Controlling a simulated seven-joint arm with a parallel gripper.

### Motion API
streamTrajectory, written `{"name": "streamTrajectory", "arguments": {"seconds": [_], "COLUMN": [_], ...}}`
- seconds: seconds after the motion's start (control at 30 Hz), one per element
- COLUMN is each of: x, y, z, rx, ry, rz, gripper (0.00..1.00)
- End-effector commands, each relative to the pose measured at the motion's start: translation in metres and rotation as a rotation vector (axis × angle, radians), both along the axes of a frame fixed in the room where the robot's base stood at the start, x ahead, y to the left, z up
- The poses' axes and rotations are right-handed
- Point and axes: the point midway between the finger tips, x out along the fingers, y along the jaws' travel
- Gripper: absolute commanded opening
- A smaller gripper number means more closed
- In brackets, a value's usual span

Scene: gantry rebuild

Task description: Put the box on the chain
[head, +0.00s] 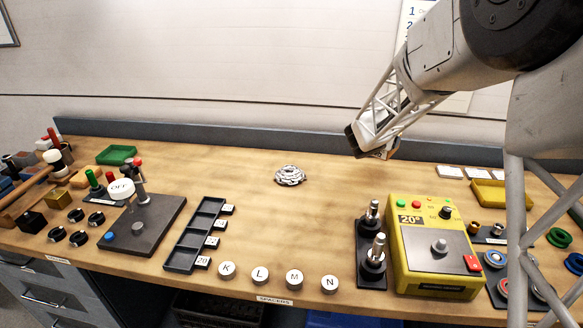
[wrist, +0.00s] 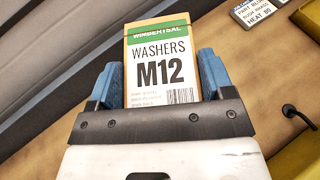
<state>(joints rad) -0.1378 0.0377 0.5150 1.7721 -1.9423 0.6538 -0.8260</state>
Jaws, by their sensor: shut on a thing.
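The box is a small carton marked "WASHERS M12" with a green band, seen in the wrist view (wrist: 160,58). My gripper (wrist: 157,75) is shut on it, one blue finger on each side. In the head view my gripper (head: 374,147) is above the back of the bench, right of the chain. The box is mostly hidden there. The chain (head: 290,175) is a small silver heap lying on the bare wood near the middle of the bench. Nothing rests on it. The box and the chain are apart.
A yellow tester (head: 438,283) and a dark stand with metal posts (head: 371,276) stand at right. A dark compartment tray (head: 186,252) and round lettered spacers (head: 260,275) lie in front of the chain. The wood around the chain is clear. A grey ledge (head: 200,135) runs behind.

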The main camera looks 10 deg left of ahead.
Motion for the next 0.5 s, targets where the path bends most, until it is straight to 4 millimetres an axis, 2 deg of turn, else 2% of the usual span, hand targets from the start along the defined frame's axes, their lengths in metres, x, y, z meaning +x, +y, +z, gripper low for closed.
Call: {"name": "streamTrajectory", "arguments": {"seconds": [0.1, 0.5], "x": [-0.010, -0.054], "y": [0.026, 0.104], "z": [0.002, 0.004], "rx": [0.001, 0.000], "ry": [-0.001, -0.001], "rz": [-0.015, -0.083], "gripper": [0.35, 0.35]}}
